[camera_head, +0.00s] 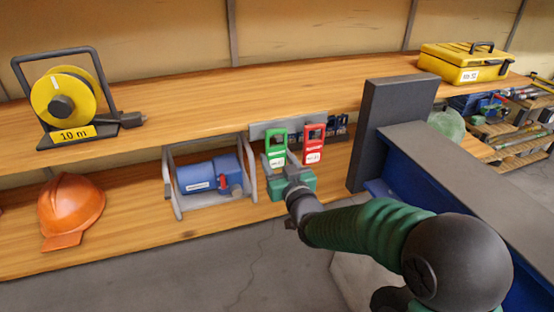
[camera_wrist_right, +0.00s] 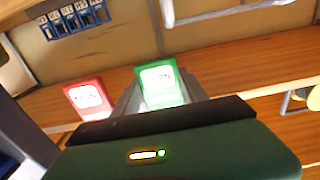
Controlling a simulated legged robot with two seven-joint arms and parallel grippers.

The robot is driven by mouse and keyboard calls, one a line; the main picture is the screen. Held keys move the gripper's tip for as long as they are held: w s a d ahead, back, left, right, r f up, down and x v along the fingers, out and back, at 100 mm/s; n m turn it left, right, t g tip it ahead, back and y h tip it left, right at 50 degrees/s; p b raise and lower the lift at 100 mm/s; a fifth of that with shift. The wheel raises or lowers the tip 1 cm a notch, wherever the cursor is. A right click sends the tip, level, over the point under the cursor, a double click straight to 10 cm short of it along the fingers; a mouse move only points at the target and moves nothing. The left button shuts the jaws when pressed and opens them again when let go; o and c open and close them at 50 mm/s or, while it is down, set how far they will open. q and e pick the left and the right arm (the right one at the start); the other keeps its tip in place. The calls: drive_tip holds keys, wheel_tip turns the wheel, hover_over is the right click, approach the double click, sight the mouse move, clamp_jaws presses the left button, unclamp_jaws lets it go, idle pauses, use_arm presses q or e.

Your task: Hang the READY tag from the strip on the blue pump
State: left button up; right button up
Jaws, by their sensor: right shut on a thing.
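The green tag (camera_head: 277,147), with a white label too small to read, is in front of the grey strip (camera_head: 262,130) under the upper shelf. My right gripper (camera_head: 277,165) is shut on its lower part. The green tag also shows between the fingers in the right wrist view (camera_wrist_right: 160,84). I cannot tell whether it still touches the strip. A red tag (camera_head: 314,143) hangs from the strip just to the right. The blue pump (camera_head: 203,175), with a red lever, sits in a grey frame on the lower shelf, left of the gripper. My left gripper is not in view.
A yellow reel (camera_head: 62,97) stands on the upper shelf (camera_head: 190,95) and a yellow case (camera_head: 465,65) at its right. An orange helmet (camera_head: 72,205) lies left of the pump. A dark upright panel (camera_head: 390,125) stands right of the tags.

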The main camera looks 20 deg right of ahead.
drive_tip(key=shift+c, duration=0.9)
drive_tip(key=shift+r+p, duration=0.65)
drive_tip(key=shift+r, duration=0.25)
drive_tip(key=shift+s+f, duration=0.1)
drive_tip(key=shift+s, duration=1.3)
drive_tip(key=s, duration=0.5)
drive_tip(key=shift+s+d, duration=0.15)
drive_tip(key=shift+s, duration=0.2)
